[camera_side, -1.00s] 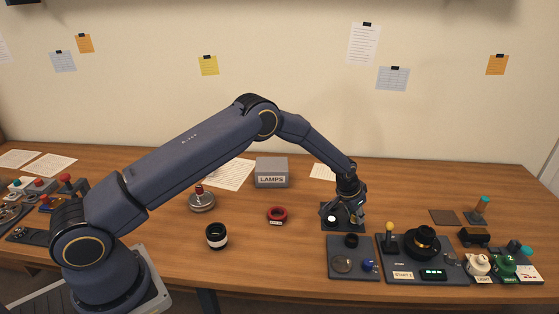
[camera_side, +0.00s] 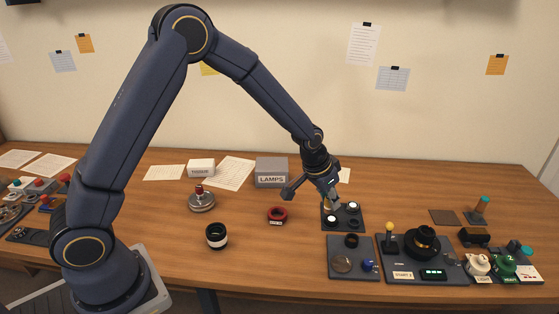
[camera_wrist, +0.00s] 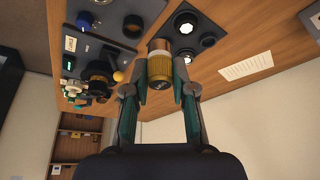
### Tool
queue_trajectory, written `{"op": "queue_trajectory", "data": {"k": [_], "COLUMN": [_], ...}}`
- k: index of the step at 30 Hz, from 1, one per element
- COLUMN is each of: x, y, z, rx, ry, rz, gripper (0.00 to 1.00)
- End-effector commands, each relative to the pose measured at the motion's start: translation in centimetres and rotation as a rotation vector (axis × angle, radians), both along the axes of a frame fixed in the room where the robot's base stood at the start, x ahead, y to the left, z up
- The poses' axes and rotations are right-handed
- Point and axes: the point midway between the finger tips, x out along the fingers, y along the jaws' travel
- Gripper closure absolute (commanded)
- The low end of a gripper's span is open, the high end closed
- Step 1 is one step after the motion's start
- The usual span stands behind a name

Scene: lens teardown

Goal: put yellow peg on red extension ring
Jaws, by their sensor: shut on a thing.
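My gripper (camera_wrist: 159,82) is shut on the yellow peg (camera_wrist: 160,70), a ribbed gold cylinder with a paler end that points away from the wrist. In the side view my gripper (camera_side: 328,196) is tilted at the left part of the dark socket board (camera_side: 359,226). The peg shows there only as a small tan patch under the fingers; I cannot tell its clearance from the board. The red extension ring (camera_side: 277,215) lies on the table to the left of my gripper, apart from it, with a small label at its front.
A grey LAMPS box (camera_side: 271,172) stands behind the ring. A black-and-white cylinder (camera_side: 216,236) and a metal piece with a red knob (camera_side: 201,201) stand to the left. Table around the ring is clear.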

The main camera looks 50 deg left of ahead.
Motion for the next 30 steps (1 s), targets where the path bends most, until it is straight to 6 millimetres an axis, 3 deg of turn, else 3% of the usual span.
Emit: {"op": "queue_trajectory", "data": {"k": [8, 18, 21, 25, 30], "x": [-4.5, -14.7, -17.0, -17.3, -14.2], "y": [1.3, 10.3, 12.2, 13.7, 14.6], "z": [-0.2, 1.5, 2.1, 2.9, 1.5], "rx": [-0.001, -0.001, -0.001, 0.000, 0.000], "ry": [0.023, 0.034, 0.026, 0.004, 0.002], "rz": [0.025, 0.270, 0.337, 0.386, 0.394], "gripper": [1.00, 1.00, 1.00, 1.00, 1.00]}}
